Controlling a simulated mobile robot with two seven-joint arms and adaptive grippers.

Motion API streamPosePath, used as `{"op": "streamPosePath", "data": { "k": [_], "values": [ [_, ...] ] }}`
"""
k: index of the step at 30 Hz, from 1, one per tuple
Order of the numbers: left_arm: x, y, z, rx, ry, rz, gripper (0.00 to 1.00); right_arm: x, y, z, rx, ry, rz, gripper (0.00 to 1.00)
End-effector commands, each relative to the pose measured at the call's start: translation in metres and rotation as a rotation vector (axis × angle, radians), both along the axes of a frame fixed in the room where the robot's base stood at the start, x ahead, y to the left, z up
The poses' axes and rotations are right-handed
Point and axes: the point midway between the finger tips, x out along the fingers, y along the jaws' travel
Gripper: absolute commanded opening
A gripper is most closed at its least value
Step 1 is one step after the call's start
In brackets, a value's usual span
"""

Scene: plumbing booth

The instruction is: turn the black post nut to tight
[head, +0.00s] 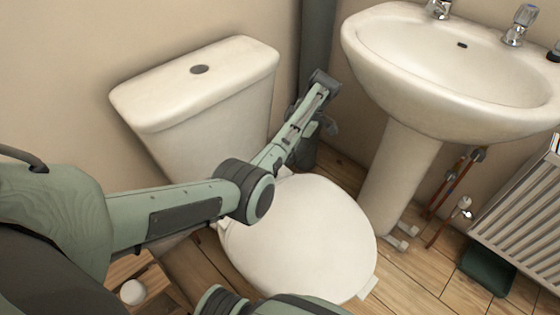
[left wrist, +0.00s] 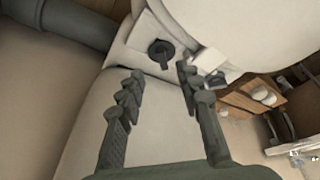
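In the left wrist view, the black post nut (left wrist: 160,52) sits on a pale bracket-like surface under the white toilet. It has a round body with a wing sticking out. My left gripper (left wrist: 159,77) is open and empty, its two fingers apart. The nut appears just beyond the fingertips, between their lines, and I see no contact. A second dark fitting (left wrist: 216,79) shows to the right, partly behind the right finger. In the head view my left arm reaches behind the toilet lid (head: 300,240); the nut and fingertips are hidden there. My right gripper is not in view.
The cistern (head: 200,95) stands behind the toilet, and the basin pedestal (head: 398,175) is to the right. A dark grey pipe (head: 316,40) runs up the wall. Copper pipes (head: 450,190) and a radiator (head: 525,205) are farther right. Some wooden floor (head: 400,285) is clear.

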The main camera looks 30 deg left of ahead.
Motion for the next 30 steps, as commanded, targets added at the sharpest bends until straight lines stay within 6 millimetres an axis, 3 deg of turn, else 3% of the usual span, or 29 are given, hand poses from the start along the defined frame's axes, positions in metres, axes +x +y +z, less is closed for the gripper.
{"op": "streamPosePath", "data": {
  "k": [15, 26, 30],
  "values": [
    [-0.013, 0.025, -0.065, 0.002, 0.003, 0.001, 0.35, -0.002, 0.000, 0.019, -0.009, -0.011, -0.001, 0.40],
    [-0.014, 0.027, -0.071, 0.000, 0.001, 0.000, 0.35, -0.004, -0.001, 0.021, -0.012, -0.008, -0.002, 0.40],
    [-0.014, 0.027, -0.071, 0.000, 0.001, 0.000, 0.17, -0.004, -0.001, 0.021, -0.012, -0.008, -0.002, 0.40]
  ]
}}
